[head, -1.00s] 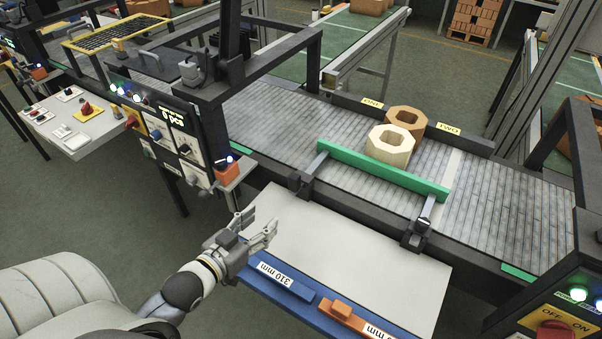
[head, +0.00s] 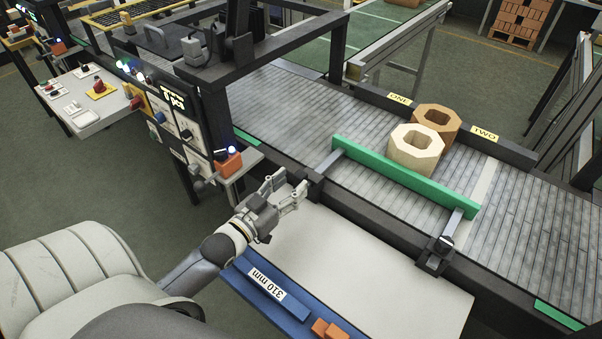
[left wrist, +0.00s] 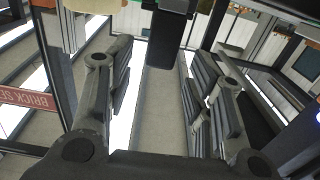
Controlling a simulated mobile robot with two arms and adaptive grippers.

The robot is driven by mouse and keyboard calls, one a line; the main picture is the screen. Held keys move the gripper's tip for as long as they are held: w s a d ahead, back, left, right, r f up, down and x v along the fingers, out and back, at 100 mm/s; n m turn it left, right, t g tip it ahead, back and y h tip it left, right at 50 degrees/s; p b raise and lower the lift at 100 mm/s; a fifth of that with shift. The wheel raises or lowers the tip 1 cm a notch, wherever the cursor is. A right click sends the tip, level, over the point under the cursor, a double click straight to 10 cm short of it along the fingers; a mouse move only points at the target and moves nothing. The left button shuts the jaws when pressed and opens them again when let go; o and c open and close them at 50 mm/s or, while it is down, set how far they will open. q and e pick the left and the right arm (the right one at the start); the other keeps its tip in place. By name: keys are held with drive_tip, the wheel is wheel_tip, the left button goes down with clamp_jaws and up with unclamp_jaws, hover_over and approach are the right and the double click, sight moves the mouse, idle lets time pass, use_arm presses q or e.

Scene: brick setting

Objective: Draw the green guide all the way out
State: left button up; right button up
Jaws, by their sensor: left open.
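The green guide (head: 400,176) is a long bar across the near part of the roller conveyor, held on two dark brackets, a left one (head: 322,178) and a right one (head: 437,254). Two octagonal hollow bricks stand just behind it, a cream one (head: 402,158) and a tan one (head: 450,124). My left gripper (head: 288,190) is open and empty, just left of the left bracket and over the left end of the white table. In the left wrist view its spread fingers (left wrist: 160,95) have nothing between them. My right gripper is out of view.
The white table (head: 370,250) has a blue front strip (head: 262,292) labelled 310 mm and an orange block (head: 326,329). A control panel (head: 178,125) and orange box (head: 228,162) stand left of my gripper. A black frame rises above the conveyor. The table top is clear.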

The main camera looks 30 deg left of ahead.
sight(297, 179)
use_arm(q)
drive_tip(key=w, duration=0.3)
drive_tip(key=shift+w+d, duration=0.15)
drive_tip(key=shift+w, duration=0.65)
drive_tip(key=c, duration=0.7)
clamp_jaws()
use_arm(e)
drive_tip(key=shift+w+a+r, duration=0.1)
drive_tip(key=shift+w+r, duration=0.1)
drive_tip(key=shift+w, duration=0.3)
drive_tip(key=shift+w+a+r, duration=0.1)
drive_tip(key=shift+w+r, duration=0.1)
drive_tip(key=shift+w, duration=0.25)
use_arm(q)
drive_tip(key=shift+p, duration=0.3)
